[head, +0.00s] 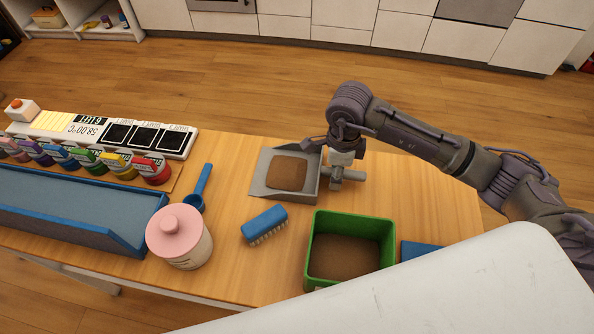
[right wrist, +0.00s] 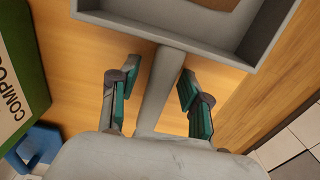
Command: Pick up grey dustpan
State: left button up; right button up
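The grey dustpan (head: 310,186) lies on the wooden table with a brown patch of soil-like material in its pan. Its handle (head: 352,175) points right. My right gripper (head: 341,160) is over the handle. In the right wrist view, the open fingers of my right gripper (right wrist: 158,80) stand on either side of the dustpan handle (right wrist: 160,88), with gaps on both sides. The near end of the handle is hidden below the gripper body. My left gripper is not in view.
A green bin (head: 351,222) with brown contents stands in front of the dustpan, beside a blue item (head: 420,252). A blue brush (head: 264,224), pink-lidded jar (head: 178,238) and blue scoop (head: 200,188) lie left. The table edge is close behind the dustpan.

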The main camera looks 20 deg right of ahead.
grip_shut()
jog(key=shift+r, duration=0.1)
